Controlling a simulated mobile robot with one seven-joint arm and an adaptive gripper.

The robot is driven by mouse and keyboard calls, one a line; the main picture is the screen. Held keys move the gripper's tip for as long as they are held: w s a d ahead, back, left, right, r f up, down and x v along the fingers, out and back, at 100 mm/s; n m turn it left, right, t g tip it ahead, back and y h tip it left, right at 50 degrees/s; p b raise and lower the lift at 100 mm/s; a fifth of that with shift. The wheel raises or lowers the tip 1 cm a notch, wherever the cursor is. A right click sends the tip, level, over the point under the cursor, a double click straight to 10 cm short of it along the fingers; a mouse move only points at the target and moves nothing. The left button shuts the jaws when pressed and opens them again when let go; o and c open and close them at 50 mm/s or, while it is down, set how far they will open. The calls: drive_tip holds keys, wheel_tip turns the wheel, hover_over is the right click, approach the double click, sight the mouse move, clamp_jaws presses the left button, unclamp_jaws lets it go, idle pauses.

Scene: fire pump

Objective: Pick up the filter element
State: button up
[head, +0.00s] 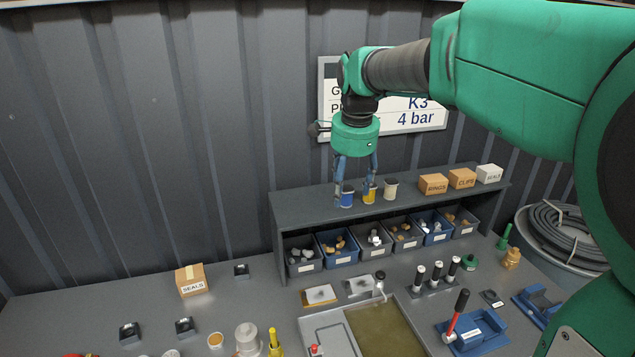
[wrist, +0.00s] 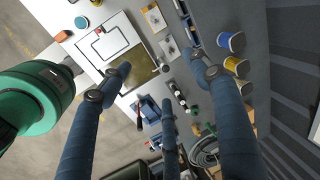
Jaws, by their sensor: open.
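My gripper (head: 356,182) has blue fingers that point down and stand apart, with nothing between them. In the head view it overlaps the blue and yellow containers on the shelf top; the gap to them is unclear. In the wrist view its spread fingers (wrist: 162,75) hang over the bench. No label names the filter element. A pale, wide cylinder (head: 247,338) at the front of the bench may be it, but I cannot tell for sure. Several black-and-white upright cylinders (head: 437,274) stand in a row right of the tray.
A shelf (head: 300,206) bears a blue container (head: 347,197), a yellow one (head: 369,194), a pale one (head: 391,189) and small boxes (head: 462,178); bins (head: 340,249) sit beneath. A tray (head: 318,333), a red-handled tool (head: 457,312) and a SEALS box (head: 191,280) occupy the bench. A corrugated wall stands behind.

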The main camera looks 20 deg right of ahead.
drive_tip(key=w+d+m+g+p, duration=0.1)
drive_tip(key=w+d+m+p, duration=0.15)
drive_tip(key=w, duration=0.35)
drive_tip(key=w+d+m+p, duration=0.2)
drive_tip(key=w+m, duration=0.1)
drive_tip(key=w, duration=0.3)
drive_tip(key=m+g+p, duration=0.1)
drive_tip(key=m+p, duration=0.3)
drive_tip(key=m, duration=0.2)
hover_over(347, 196)
drive_tip(key=w, duration=0.2)
wheel_tip(347, 196, down, 4)
drive_tip(key=f, duration=0.1)
drive_tip(key=shift+d+r, duration=0.15)
drive_tip(key=shift+d, duration=0.2)
drive_tip(key=shift+f, duration=4.25)
drive_tip(key=shift+f, duration=0.1)
drive_tip(key=shift+s+f, duration=0.1)
drive_tip(key=shift+f, duration=2.45)
